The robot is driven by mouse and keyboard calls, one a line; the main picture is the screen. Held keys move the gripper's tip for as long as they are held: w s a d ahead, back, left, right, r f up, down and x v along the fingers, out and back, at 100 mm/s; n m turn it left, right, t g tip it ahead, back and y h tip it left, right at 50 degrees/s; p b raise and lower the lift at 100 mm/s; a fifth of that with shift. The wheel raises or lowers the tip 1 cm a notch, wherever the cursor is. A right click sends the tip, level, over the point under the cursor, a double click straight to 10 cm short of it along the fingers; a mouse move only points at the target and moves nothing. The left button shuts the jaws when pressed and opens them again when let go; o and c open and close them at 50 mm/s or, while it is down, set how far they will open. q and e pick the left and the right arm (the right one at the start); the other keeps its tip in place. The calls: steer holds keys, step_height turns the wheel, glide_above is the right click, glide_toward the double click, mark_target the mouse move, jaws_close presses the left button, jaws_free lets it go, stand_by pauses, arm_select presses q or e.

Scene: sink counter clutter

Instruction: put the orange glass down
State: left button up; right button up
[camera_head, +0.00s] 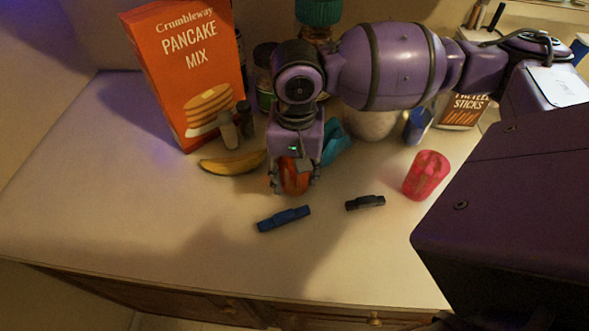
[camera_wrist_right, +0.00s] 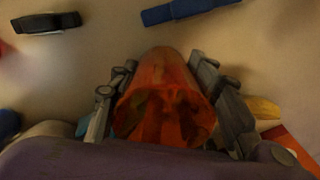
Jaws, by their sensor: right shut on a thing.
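The orange glass (camera_head: 294,178) is between the fingers of my right gripper (camera_head: 293,184) in the head view, above the middle of the counter. In the right wrist view the orange glass (camera_wrist_right: 163,100) shows as a see-through tumbler, with a finger of my right gripper (camera_wrist_right: 165,95) along each side. The gripper is shut on it. Whether the glass's base touches the counter cannot be told, as the gripper hides part of it. My left gripper is not in view.
A blue clip (camera_head: 284,218) and a black clip (camera_head: 365,202) lie in front of the glass. A pink cup (camera_head: 426,175) stands to the right, a banana (camera_head: 232,163) and pancake mix box (camera_head: 187,70) to the left. The counter's front left (camera_head: 130,220) is clear.

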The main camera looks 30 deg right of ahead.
steer(key=shift+s+d+f, duration=0.15)
steer(key=shift+d+f, duration=0.2)
steer(key=shift+f, duration=0.45)
steer(key=shift+c, duration=0.7)
steer(key=shift+s+r, duration=0.1)
steer(key=shift+r, duration=0.1)
steer(key=shift+a, duration=0.3)
steer(key=o, duration=1)
steer(key=shift+f, duration=0.15)
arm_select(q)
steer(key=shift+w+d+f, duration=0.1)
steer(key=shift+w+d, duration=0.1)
arm_select(e)
steer(key=o, duration=0.4)
